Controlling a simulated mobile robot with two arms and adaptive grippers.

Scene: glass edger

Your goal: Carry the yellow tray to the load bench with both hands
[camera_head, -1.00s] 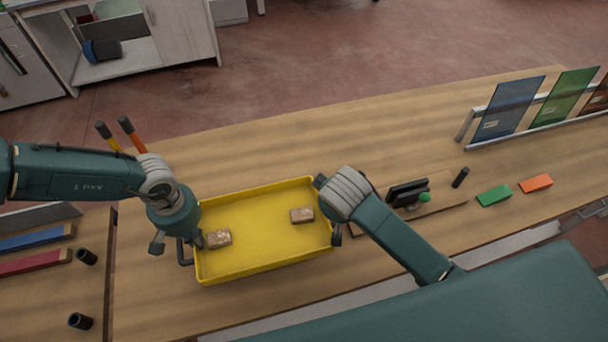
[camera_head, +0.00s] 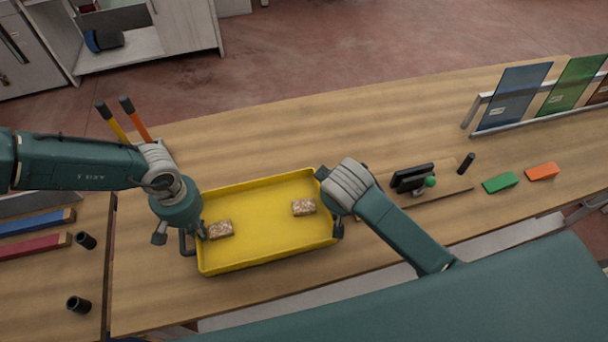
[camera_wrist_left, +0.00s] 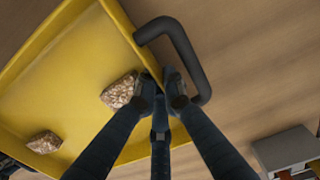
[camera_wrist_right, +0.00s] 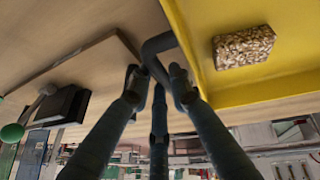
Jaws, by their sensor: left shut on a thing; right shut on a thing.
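The yellow tray (camera_head: 262,262) is in the middle of the head view, over the wooden bench top. Whether it touches the bench I cannot tell. Two speckled brown blocks lie in it, one at the left (camera_head: 220,230) and one at the right (camera_head: 303,207). My left gripper (camera_head: 182,238) is shut on the dark left handle (camera_wrist_left: 200,62) of the tray. My right gripper (camera_wrist_right: 157,82) is shut on the right handle (camera_wrist_right: 158,43); in the head view my wrist largely hides that grip. The frames do not mark which surface is the load bench.
Right of the tray are a board with a black device (camera_head: 412,177), a green block (camera_head: 500,182), an orange block (camera_head: 542,171) and a rack of glass panes (camera_head: 510,95). Two tool handles (camera_head: 124,118) stand behind my left arm. Black cylinders (camera_head: 78,303) lie left. The bench behind the tray is clear.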

